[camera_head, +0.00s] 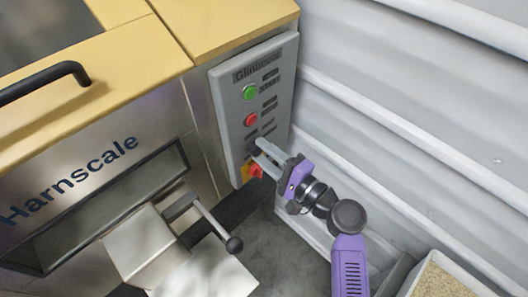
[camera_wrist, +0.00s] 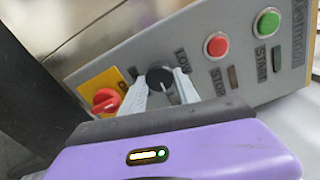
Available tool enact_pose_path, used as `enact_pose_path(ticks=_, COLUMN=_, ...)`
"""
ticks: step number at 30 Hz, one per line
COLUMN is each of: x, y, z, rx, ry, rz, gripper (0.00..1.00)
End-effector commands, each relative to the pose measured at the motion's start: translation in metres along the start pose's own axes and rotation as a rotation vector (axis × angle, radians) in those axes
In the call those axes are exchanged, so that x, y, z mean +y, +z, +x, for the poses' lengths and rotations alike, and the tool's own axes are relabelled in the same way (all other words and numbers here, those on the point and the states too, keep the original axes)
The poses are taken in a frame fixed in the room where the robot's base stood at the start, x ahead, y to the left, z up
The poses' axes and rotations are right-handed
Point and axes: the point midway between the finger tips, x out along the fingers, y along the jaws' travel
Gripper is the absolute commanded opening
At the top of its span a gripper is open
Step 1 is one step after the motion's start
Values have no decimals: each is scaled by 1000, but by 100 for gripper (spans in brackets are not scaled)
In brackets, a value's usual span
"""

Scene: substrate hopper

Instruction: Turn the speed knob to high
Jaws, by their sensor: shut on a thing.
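The speed knob (camera_wrist: 158,80) is a black round knob on the grey control panel, with a "LOW" label beside it in the wrist view. My gripper (camera_wrist: 160,92) has its two grey fingers on either side of the knob and is shut on it. In the head view my gripper (camera_head: 256,155) reaches the lower part of the control panel (camera_head: 276,77) from the right, and the fingers hide most of the knob. Which way the knob points is unclear, and the label for high is not readable.
A red switch on a yellow plate (camera_wrist: 90,80) sits close beside the knob. A red stop button (camera_wrist: 217,45) and a green start button (camera_wrist: 268,22) are on the other side. The steel machine (camera_head: 95,175) with a lever (camera_head: 215,225) stands left. A ribbed wall (camera_head: 400,110) is right.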

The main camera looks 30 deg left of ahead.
Motion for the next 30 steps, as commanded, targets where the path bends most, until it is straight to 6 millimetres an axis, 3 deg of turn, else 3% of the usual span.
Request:
enact_pose_path(ticks=2, x=2, y=-1, z=-1, rx=2, ry=2, rz=4, gripper=0)
enact_pose_path(ticks=3, x=2, y=-1, z=-1, rx=2, ry=2, rz=4, gripper=41)
enact_pose_path(ticks=6, x=1, y=-1, z=-1, rx=1, ry=1, rz=3, gripper=59)
enact_pose_path(ticks=17, x=1, y=0, z=-3, rx=1, ry=0, rz=1, gripper=59)
enact_pose_path(ticks=30, x=2, y=-1, z=-66, rx=3, ry=0, rz=1, gripper=59)
